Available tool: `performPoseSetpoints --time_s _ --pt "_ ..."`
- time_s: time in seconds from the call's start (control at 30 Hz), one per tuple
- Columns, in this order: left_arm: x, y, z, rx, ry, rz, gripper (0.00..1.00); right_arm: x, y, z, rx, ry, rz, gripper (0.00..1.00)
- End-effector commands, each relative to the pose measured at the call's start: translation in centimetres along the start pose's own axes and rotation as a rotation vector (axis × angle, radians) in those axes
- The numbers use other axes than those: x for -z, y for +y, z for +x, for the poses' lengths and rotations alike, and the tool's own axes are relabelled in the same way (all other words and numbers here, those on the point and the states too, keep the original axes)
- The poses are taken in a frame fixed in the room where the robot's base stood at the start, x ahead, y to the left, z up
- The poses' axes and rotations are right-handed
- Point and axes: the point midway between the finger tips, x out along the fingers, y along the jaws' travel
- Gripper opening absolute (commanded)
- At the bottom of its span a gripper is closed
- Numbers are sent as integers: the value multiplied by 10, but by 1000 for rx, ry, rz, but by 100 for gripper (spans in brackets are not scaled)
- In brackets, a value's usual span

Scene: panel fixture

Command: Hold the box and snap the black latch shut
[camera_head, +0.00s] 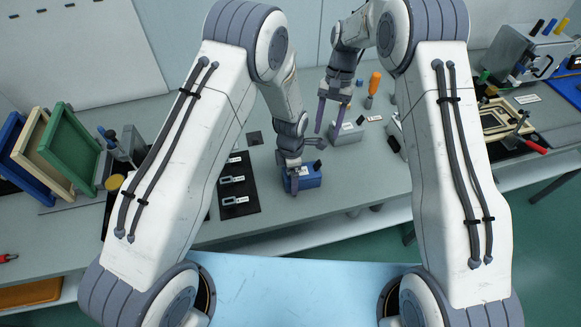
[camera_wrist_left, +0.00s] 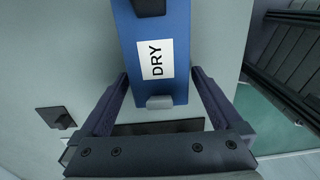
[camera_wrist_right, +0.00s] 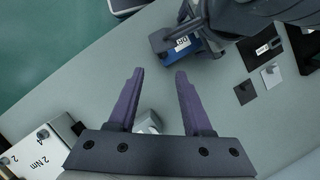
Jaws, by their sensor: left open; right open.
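A blue box (camera_head: 306,181) lies on the grey bench near its front edge. In the left wrist view the box (camera_wrist_left: 180,85) has a white DRY label, a light grey catch at its near end and a black part (camera_wrist_left: 150,7), probably the latch, at the far end, cut by the frame. I cannot tell if the latch is open. My left gripper (camera_head: 293,185) is open, its fingers on either side of the box, seemingly without pressing it. My right gripper (camera_head: 327,131) is open and empty above the bench beyond the box; the box (camera_wrist_right: 183,56) shows past its fingers.
A black mat (camera_head: 224,205) with several small metal-looking pieces lies left of the box. A grey block (camera_head: 347,134) stands behind it, near an orange-handled tool (camera_head: 374,84). Coloured frames (camera_head: 68,140) lean at the left. The bench's front edge is close to the box.

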Motion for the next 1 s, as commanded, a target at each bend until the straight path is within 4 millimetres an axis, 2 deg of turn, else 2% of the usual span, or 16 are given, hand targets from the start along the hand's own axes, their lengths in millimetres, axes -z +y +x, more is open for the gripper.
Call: performPoseSetpoints --time_s 0.1,0.37,0.47,0.5,0.63,0.67,0.77,0.8,1.0 --pt "0 0 6 0 0 0 100 0 0 0 0 0 0 50" --pt "0 0 7 0 0 1 100 0 0 0 0 0 0 50" --pt "0 0 6 0 0 0 66 0 0 0 0 0 0 50" --pt "0 0 6 0 0 0 50 0 0 0 0 0 0 50" --pt "0 0 6 0 0 0 1 0 0 0 0 0 0 50" --pt "0 0 6 0 0 0 0 0 0 0 0 0 0 50" --pt "0 0 6 0 0 0 0 1 1 1 3 -6 7 16" --pt "0 0 6 0 0 0 0 3 3 3 8 -16 19 0" --pt "0 0 6 0 0 0 0 28 26 26 118 -185 208 0"
